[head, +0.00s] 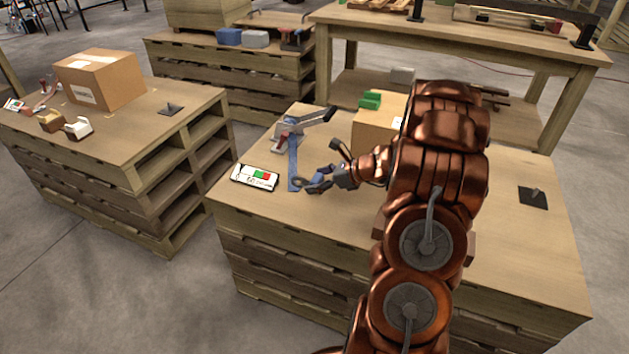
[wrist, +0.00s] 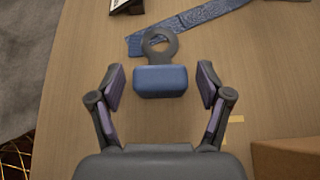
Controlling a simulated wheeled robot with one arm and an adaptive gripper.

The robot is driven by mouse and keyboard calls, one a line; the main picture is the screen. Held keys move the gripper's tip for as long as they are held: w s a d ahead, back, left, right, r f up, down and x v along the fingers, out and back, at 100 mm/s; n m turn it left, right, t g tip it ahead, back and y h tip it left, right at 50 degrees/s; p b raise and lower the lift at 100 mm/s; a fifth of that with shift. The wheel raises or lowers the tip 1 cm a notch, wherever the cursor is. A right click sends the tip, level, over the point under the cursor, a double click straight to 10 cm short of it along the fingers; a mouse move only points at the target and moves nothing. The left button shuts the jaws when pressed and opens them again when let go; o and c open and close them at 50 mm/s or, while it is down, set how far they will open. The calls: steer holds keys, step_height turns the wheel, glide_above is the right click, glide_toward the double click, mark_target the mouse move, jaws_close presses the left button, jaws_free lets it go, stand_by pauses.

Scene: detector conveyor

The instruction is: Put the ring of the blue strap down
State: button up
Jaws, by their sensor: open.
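The dark grey ring (wrist: 160,43) with its blue block-shaped grip (wrist: 160,81) lies between and just ahead of my gripper's fingers in the wrist view. My gripper (wrist: 160,72) is open, with a gap on each side of the blue grip. The blue strap (wrist: 190,20) passes beyond the ring; part of the ring's top overlaps it in the picture. In the head view, the strap (head: 293,165) runs along the pallet table, and my gripper (head: 318,182) is low beside its near end. Whether the ring is fastened to the strap is unclear.
A ratchet-like lever tool (head: 305,125) lies at the strap's far end. A cardboard box (head: 373,130) stands behind my arm. The pallet table's (head: 300,225) front edge is clear.

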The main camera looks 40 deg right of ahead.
steer(key=p+v, duration=0.2)
steer(key=v, duration=0.8)
steer(key=shift+s+d+r, duration=0.15)
steer(key=shift+s+r, duration=0.1)
steer(key=s+a+r+n+g+y, duration=0.1)
steer(key=s+a+r+n+g, duration=0.15)
steer(key=a+n, duration=0.45)
steer(key=s+a+r+n+g, duration=0.1)
steer(key=s+a+n+g, duration=0.15)
steer(key=a, duration=0.85)
steer(key=s+a+r+n+g+y, duration=0.1)
steer(key=s+a+r+n+g, duration=0.15)
steer(key=a+n, duration=0.45)
steer(key=s+a+n+g+h, duration=0.3)
steer(key=s+a+n+g, duration=0.2)
steer(key=s+a, duration=0.45)
steer(key=s+d+r+n+h, duration=0.1)
steer(key=s+d+n+h, duration=0.1)
steer(key=s+n+h, duration=0.3)
steer(key=shift+s+d+r+n+g, duration=0.15)
steer(key=shift+s+d+n+g, duration=0.25)
steer(key=shift+s+n, duration=1.9)
steer(key=shift+s+m, duration=0.55)
